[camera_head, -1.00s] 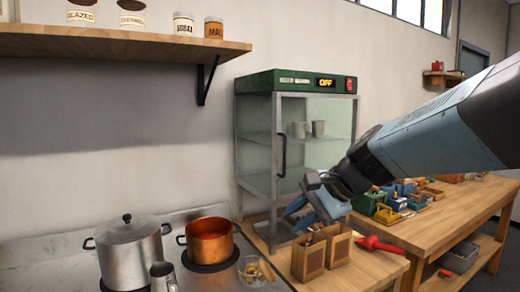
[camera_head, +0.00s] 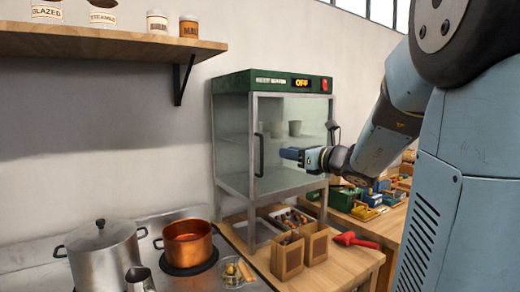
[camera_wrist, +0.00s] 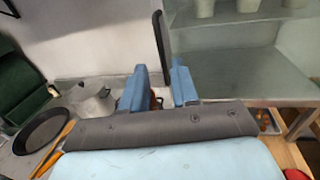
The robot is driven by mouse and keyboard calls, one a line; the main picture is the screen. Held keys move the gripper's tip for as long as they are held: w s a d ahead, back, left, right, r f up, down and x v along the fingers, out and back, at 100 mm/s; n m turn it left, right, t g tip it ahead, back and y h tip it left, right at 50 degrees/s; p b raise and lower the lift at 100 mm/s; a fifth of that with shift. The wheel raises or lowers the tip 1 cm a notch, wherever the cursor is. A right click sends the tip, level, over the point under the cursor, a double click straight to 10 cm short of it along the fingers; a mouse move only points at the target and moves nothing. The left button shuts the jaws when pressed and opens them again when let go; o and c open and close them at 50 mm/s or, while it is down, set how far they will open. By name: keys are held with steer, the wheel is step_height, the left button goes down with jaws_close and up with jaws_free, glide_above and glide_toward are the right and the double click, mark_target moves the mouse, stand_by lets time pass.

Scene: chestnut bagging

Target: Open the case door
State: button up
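The glass case (camera_head: 235,85) has a green top with a lit "OFF" panel and stands on the wooden counter. Its glass door looks shut. The black vertical door handle (camera_head: 259,150) is on the left side of the case front. My gripper (camera_head: 285,153) is in front of the door, to the right of the handle, pointing left. In the wrist view, the blue fingers of my gripper (camera_wrist: 158,85) are apart with nothing between them. The handle (camera_wrist: 160,45) shows beyond the fingers, near the gap between them. No contact with it is visible.
A steel pot (camera_head: 103,262) and a copper pot (camera_head: 187,244) stand on the stove at left. A wall shelf (camera_head: 110,42) with jars hangs at upper left. Pale cups (camera_head: 295,128) stand inside the case.

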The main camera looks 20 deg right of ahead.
steer(key=x, duration=1.2)
steer(key=shift+w+a+f, duration=0.1)
steer(key=shift+a, duration=0.05)
jaws_close()
